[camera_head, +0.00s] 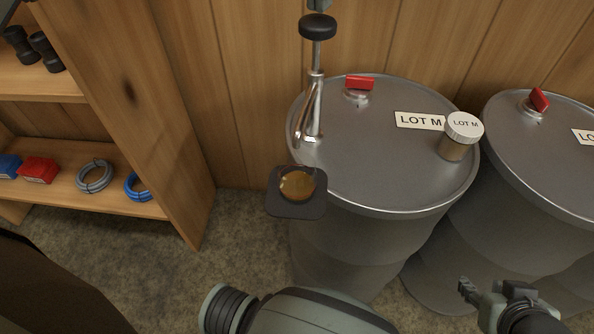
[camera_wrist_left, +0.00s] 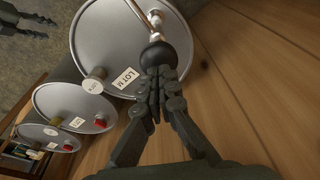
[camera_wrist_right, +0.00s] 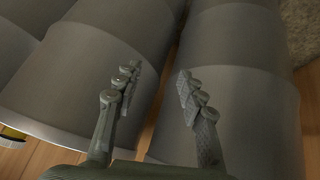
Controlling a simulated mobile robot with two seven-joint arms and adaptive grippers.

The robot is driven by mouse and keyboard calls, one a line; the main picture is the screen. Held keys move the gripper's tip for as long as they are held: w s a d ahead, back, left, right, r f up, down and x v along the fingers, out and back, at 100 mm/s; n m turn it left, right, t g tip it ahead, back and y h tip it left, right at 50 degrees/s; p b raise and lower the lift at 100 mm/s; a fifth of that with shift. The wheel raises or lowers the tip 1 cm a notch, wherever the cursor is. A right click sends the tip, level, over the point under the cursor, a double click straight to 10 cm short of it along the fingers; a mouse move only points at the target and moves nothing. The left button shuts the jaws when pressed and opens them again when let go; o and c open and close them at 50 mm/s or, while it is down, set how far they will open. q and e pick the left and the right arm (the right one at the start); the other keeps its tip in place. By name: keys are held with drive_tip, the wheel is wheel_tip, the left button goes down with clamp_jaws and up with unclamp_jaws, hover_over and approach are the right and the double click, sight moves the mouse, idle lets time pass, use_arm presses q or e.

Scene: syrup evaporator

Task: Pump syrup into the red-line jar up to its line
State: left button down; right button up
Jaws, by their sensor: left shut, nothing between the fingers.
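The pump has a black knob (camera_head: 317,26) on a steel rod and a spout, standing on the LOT M drum (camera_head: 385,170). An open jar (camera_head: 297,185) with amber syrup sits on a dark square platform (camera_head: 283,208) below the spout; its red line and exact level cannot be made out from above. My left gripper (camera_head: 318,5) is at the top edge, just above the knob. In the left wrist view it is shut (camera_wrist_left: 157,85) and empty, its tips at the knob (camera_wrist_left: 158,55); contact is unclear. My right gripper (camera_wrist_right: 157,82) is open and empty beside the drums.
A small white-lidded LOT M jar (camera_head: 463,135) stands on the drum's right rim. A second drum (camera_head: 550,150) is close on the right. Red bungs (camera_head: 360,83) sit on the lids. A wooden shelf (camera_head: 160,130) with hose coils is left; floor below it is clear.

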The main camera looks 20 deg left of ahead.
sight(316, 20)
drive_tip(key=shift+s+d+f+g+h, duration=0.6)
drive_tip(key=shift+s+d+f+g, duration=1.6)
drive_tip(key=shift+f, duration=2.35)
use_arm(q)
drive_tip(key=shift+f, duration=0.2)
drive_tip(key=shift+f+b, duration=1.25)
drive_tip(key=shift+f, duration=0.2)
drive_tip(key=shift+f+b, duration=0.35)
drive_tip(key=shift+f, duration=0.1)
drive_tip(key=shift+f+b, duration=0.35)
drive_tip(key=shift+f, duration=0.15)
use_arm(e)
drive_tip(key=w+a+r+t+y, duration=0.2)
drive_tip(key=w+a+r+t, duration=0.3)
drive_tip(key=w+a+r, duration=0.1)
drive_tip(key=shift+r+t, duration=0.3)
drive_tip(key=shift+r, duration=0.4)
use_arm(q)
drive_tip(key=shift+r, duration=0.1)
use_arm(e)
drive_tip(key=shift+w+a, duration=0.1)
